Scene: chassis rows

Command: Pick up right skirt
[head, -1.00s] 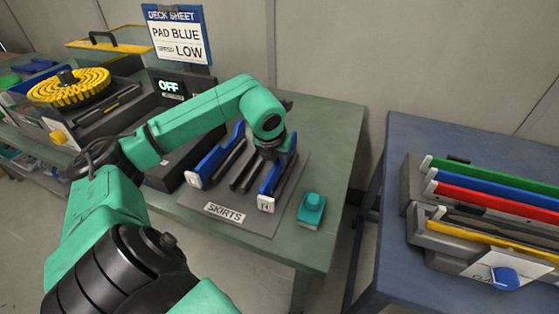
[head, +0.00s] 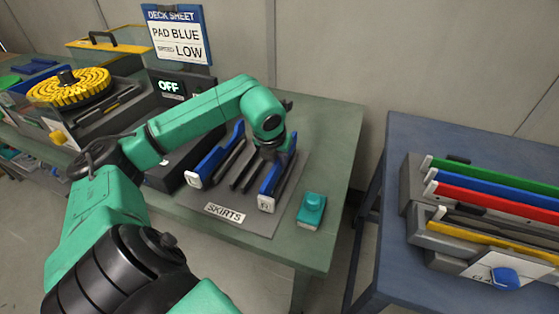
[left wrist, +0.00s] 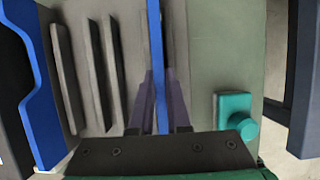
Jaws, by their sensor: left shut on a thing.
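The right skirt is a blue upright panel (head: 268,188) with a white end tag, at the right of the skirts rack (head: 258,216) on the green table. In the left wrist view the blue skirt (left wrist: 159,60) runs as a thin edge between my fingers. My left gripper (left wrist: 160,105) is shut on it from above. In the head view my left wrist hides the fingers. The other blue skirt (head: 207,166) stands at the left of the rack, apart from my gripper; it also shows in the left wrist view (left wrist: 37,95). My right gripper is not in view.
A teal button block (head: 312,208) sits just right of the rack. Dark dividers (head: 238,168) stand between the skirts. A blue table (head: 378,235) at right, beyond a gap, holds coloured strips. A deck sheet (head: 177,35) reads PAD BLUE, SPEED LOW.

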